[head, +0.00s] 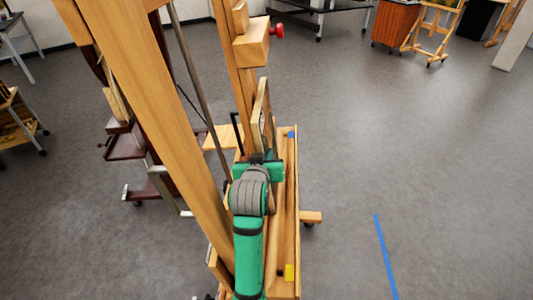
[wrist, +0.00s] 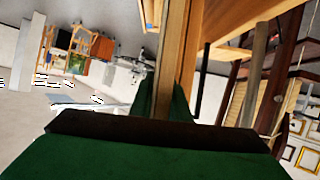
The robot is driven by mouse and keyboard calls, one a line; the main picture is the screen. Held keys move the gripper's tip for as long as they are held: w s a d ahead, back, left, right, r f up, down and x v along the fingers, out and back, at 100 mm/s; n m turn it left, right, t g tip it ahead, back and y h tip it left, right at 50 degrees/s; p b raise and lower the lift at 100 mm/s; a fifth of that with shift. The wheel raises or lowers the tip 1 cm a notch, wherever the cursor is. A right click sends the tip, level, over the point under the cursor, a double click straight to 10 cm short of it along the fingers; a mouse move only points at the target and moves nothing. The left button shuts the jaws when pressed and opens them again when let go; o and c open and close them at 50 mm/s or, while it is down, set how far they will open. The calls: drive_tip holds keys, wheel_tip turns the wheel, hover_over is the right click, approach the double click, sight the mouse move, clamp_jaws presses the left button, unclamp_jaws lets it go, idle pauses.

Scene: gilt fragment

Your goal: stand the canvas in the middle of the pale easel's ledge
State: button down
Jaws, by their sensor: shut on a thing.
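The canvas (head: 262,118) shows nearly edge-on in the head view, upright beside the pale easel's upright post (head: 232,70). My gripper (head: 258,163) is shut on the canvas's near edge. In the wrist view the canvas (wrist: 174,60) runs as a wooden strip between my green fingers (wrist: 166,105). The pale easel's ledge (head: 291,200) runs lengthwise below my gripper, with a blue mark at its far end and a yellow mark at its near end. The canvas is over the far part of the ledge. I cannot tell whether its bottom edge touches it; my arm hides part of the ledge.
A thick slanted easel beam (head: 150,130) stands close to the left of my arm. A wooden block with a red knob (head: 277,31) sits on the post above the canvas. A dark easel (head: 125,147) stands further left. The floor to the right is open, with a blue tape line (head: 385,255).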

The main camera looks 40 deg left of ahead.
drive_tip(key=shift+s+a, duration=0.1)
drive_tip(key=c, duration=1.6)
unclamp_jaws()
drive_tip(key=shift+v, duration=3.7)
